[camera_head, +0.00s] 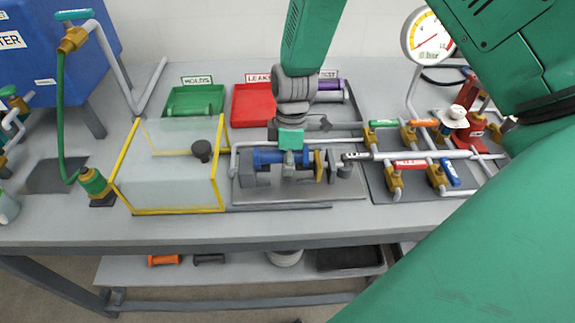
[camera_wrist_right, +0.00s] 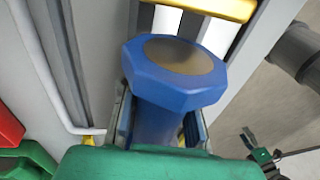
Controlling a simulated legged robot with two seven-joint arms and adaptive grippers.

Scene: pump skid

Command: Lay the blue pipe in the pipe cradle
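The blue pipe (camera_head: 268,157) lies level over the grey base plate (camera_head: 300,190) mid-bench, with a blue flange at its left end. My right gripper (camera_head: 291,158) reaches down from above with its fingers around the pipe's middle. In the right wrist view the pipe's blue eight-sided end (camera_wrist_right: 175,72) sticks out between the two fingers, which sit close against both sides, so the gripper looks shut on it. I cannot pick out the pipe cradle for certain; grey blocks (camera_head: 248,176) show under the pipe, and I cannot tell whether it rests on them. My left gripper is not in view.
A clear box with yellow edges (camera_head: 168,212) stands left of the pipe. Valve piping (camera_head: 410,163) with a gauge (camera_head: 428,36) stands right. Green (camera_head: 194,102) and red (camera_head: 252,106) trays lie behind. The bench's front strip is clear.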

